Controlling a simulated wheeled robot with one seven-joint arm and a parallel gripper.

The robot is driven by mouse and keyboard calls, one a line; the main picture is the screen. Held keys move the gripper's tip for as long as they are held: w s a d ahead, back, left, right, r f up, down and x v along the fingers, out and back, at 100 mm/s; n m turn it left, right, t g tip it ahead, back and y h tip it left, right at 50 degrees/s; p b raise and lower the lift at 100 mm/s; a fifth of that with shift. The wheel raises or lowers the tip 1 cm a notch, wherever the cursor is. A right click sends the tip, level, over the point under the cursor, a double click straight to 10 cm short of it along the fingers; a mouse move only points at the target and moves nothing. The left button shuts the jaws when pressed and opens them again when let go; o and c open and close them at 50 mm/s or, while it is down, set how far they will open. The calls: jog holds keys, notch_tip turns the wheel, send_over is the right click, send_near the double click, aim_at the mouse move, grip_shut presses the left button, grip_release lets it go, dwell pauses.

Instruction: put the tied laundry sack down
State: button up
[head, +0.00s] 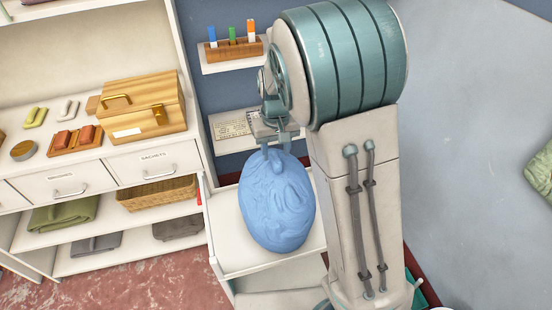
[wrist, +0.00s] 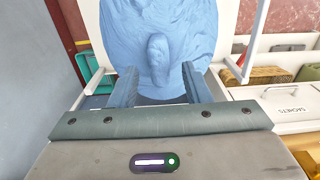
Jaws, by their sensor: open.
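The tied laundry sack (head: 277,203) is blue and rounded. It rests on the top of a white trolley or stand (head: 230,235) beside the cabinet. In the wrist view the sack (wrist: 160,35) fills the upper middle, with its tied neck (wrist: 158,58) pointing toward my gripper. My gripper (head: 276,147) is at the sack's upper end in the head view. In the wrist view the two blue fingers of my gripper (wrist: 158,88) stand apart, one on each side of the neck, with gaps showing. The sack's underside is hidden.
A white cabinet (head: 110,165) with labelled drawers stands left, bearing a wooden box (head: 145,105). A wall shelf (head: 235,66) holds several coloured markers. A woven basket (head: 157,192) sits on the lower shelf. My arm hides the area right of the sack. Some red floor is clear at lower left.

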notch_tip(320, 180, up, 7)
jog(key=s+d+r+m+t, duration=0.1)
jog(key=s+d, duration=0.4)
jog(key=s, duration=0.5)
jog(key=s+d+r+m+t, duration=0.1)
jog(key=s+d, duration=0.4)
jog(key=s, duration=0.5)
jog(key=shift+s+r+t, duration=0.3)
jog(key=shift+r+t, duration=0.2)
jog(key=shift+r, duration=0.3)
jog(key=shift+c, duration=0.7)
